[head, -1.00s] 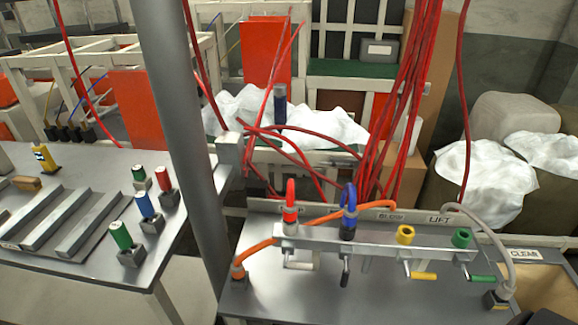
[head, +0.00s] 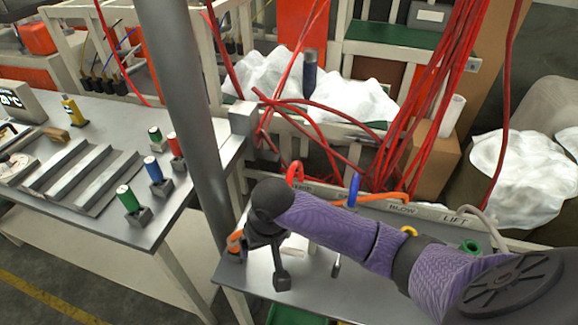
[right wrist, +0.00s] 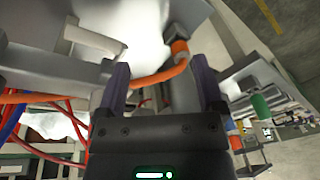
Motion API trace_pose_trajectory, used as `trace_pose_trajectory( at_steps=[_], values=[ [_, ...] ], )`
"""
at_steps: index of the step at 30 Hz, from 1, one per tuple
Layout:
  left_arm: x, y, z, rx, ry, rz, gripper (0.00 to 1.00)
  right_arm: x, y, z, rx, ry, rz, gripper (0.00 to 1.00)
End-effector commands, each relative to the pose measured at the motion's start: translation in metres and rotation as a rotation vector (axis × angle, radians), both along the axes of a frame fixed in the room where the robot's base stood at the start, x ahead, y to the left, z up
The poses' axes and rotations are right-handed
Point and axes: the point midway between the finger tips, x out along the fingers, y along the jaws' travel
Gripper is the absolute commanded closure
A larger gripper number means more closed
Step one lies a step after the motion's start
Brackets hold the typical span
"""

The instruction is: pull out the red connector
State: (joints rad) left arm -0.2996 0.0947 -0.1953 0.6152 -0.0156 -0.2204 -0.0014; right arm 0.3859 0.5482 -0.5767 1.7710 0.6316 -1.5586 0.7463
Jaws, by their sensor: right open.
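The red connector on the bar of the right bench is hidden behind my right arm; only its red cable loop (head: 295,172) shows above the arm. A pale lever handle (right wrist: 92,40) shows left of the fingers. A red-topped plug (head: 175,145) stands on the left bench. My left gripper is out of view.
The blue connector (head: 354,188), yellow socket (head: 408,231) and green socket (head: 470,247) stand along the bar. Red cables (head: 425,100) hang behind. A grey post (head: 180,110) rises between the benches. The left bench (head: 85,195) holds green and blue plugs and metal rails.

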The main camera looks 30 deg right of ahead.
Motion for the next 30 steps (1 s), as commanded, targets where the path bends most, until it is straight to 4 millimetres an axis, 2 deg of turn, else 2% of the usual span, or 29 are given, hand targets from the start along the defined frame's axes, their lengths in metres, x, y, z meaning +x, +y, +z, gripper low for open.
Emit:
trace_pose_trajectory(
  at_steps=[1,3,6,9,11,14,21,24,30],
  values=[
    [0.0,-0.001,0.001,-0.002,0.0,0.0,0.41,0.014,-0.015,0.018,-0.025,0.007,-0.062,0.13],
    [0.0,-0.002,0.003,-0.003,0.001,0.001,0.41,0.03,-0.037,0.045,-0.054,0.033,-0.184,0.13],
    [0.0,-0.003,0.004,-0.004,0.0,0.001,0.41,0.044,-0.067,0.082,-0.083,0.064,-0.361,0.13],
    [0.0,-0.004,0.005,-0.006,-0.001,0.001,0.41,0.048,-0.086,0.106,-0.092,0.082,-0.486,0.13],
    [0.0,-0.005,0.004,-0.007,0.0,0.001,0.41,0.049,-0.092,0.111,-0.094,0.089,-0.523,0.13],
    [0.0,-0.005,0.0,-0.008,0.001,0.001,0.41,0.05,-0.094,0.101,-0.093,0.095,-0.538,0.13],
    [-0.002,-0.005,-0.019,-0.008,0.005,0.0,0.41,0.055,-0.097,0.044,-0.093,0.093,-0.534,0.13],
    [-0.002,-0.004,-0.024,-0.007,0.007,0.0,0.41,0.056,-0.098,0.027,-0.092,0.093,-0.534,0.13],
    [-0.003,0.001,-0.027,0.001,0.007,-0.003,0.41,0.058,-0.099,0.015,-0.091,0.09,-0.532,0.13]
  ],
)
